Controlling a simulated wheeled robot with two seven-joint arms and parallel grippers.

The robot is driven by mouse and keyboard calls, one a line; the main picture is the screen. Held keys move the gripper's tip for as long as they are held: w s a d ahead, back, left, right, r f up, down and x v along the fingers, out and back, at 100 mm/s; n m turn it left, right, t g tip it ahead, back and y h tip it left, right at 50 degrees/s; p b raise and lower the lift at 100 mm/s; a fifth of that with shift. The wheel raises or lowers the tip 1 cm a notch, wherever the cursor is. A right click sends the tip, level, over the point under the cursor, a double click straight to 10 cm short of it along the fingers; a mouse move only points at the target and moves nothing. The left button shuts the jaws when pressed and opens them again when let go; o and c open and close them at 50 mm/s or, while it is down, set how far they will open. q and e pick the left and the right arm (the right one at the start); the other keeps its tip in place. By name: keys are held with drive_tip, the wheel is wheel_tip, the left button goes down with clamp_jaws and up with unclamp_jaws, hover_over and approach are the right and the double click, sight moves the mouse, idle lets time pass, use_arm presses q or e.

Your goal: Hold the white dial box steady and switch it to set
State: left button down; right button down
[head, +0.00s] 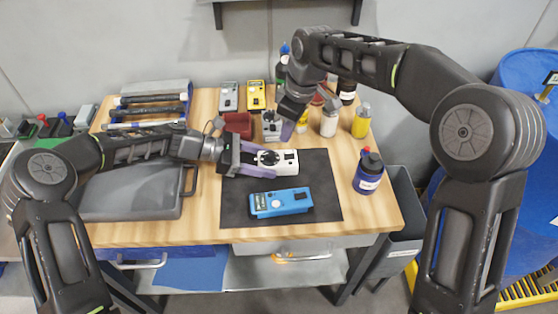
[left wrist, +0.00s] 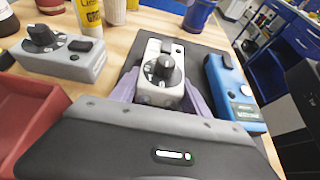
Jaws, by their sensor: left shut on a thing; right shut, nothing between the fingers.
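The white dial box (head: 289,167) lies on the dark mat (head: 315,170), with a round black knob (head: 268,157) on top. The knob's labels are too small to read.
A blue device (head: 281,203) lies on the mat in front of the white box. A grey dial box (head: 271,128) and a red bin (head: 239,123) stand behind. Bottles stand at the back right; a dark blue bottle (head: 368,175) is right of the mat. A grey case (head: 130,195) is left.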

use_arm(q)
drive_tip(key=shift+c, duration=2.2)
unclamp_jaws()
drive_tip(key=v, duration=1.2)
drive_tip(key=shift+f, duration=0.1)
